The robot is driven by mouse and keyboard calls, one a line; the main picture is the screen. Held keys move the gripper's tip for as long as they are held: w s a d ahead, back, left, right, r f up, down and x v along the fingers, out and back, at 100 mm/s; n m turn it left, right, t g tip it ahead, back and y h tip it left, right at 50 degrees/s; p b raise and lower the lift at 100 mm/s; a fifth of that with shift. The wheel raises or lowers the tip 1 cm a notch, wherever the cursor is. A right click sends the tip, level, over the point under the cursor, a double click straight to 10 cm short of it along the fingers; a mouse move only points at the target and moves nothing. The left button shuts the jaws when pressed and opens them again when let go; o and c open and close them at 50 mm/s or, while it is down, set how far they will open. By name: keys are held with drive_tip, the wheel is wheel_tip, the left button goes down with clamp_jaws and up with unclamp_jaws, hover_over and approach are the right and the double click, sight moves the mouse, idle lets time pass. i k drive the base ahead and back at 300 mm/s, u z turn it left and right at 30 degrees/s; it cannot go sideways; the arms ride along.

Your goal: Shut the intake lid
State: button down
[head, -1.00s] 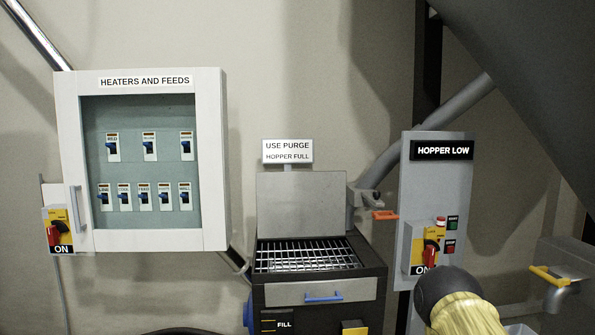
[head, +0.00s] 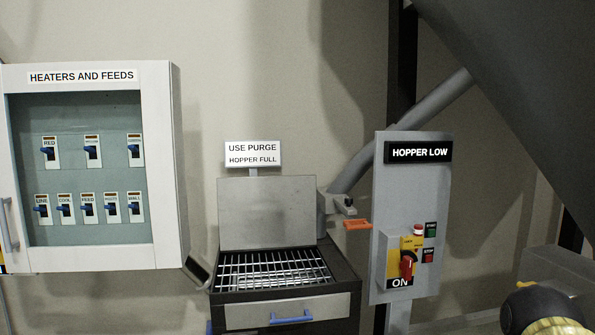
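The intake is a dark box with a wire grate (head: 268,271) on top. A flat grey plate, which looks like the intake lid (head: 267,212), stands upright at the back edge of the grate, so the intake is open. The front of the box has a pale panel with a blue handle (head: 291,317). My gripper is not in view. A dark rounded part with a yellow sleeve shows at the lower right corner, probably part of my arm, well to the right of the intake.
A sign (head: 253,154) reads USE PURGE, HOPPER FULL behind the lid. An orange lever (head: 357,225) sticks out right of the lid. The HOPPER LOW panel (head: 381,260) with a red switch stands further right. A breaker cabinet (head: 165,160) hangs at the left.

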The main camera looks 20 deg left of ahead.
sight(254, 212)
drive_tip(key=u, duration=0.1)
drive_tip(key=i, duration=0.6)
drive_tip(key=u, duration=0.8)
drive_tip(key=i, duration=0.4)
drive_tip(key=u, duration=0.45)
